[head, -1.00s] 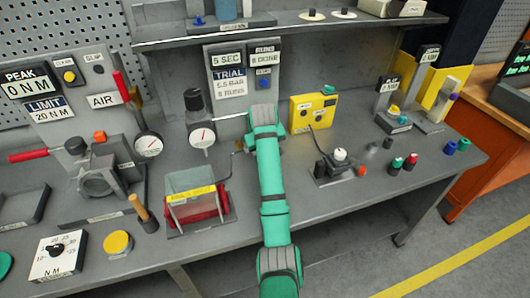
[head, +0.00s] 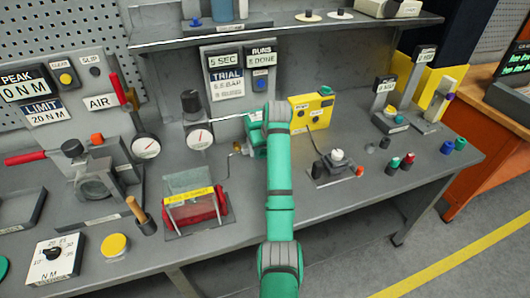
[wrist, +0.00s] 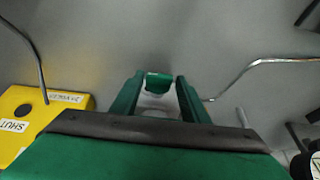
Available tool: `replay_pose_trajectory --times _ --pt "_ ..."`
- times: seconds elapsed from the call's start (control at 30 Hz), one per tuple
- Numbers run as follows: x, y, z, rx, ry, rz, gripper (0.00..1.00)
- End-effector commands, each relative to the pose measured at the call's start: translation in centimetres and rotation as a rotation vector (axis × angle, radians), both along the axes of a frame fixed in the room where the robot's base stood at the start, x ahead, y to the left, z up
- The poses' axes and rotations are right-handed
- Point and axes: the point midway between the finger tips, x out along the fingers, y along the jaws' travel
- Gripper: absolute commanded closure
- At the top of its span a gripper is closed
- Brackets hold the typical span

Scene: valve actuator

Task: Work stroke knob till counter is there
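My gripper (head: 250,146) is at the end of my green arm over the middle of the bench, left of the yellow box. In the wrist view its two fingers (wrist: 158,92) stand apart. A small green-topped, pale thing shows between them; I cannot tell what it is or whether they touch it. No label reading "stroke" is legible. Two knobs stand at the right, a yellow-green one (head: 390,111) and a purple one (head: 449,96). Behind them are two posts with small displays (head: 385,84) (head: 426,55), too small to read. A runs display (head: 261,56) is on the back panel.
The yellow box (head: 312,112) also shows in the wrist view (wrist: 40,115) with a SHUT label. A black block with a white knob (head: 336,157) is right.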

Motion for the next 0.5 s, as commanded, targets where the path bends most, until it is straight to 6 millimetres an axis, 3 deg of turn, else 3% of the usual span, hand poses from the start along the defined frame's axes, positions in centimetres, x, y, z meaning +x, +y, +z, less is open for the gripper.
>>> replay_pose_trajectory --times 0.3,0.5 --pt "0.0 -0.1 0.3 -0.001 -0.002 -0.001 0.59" --pt "-0.9 -0.4 2.6 -0.001 -0.006 -0.001 0.59"
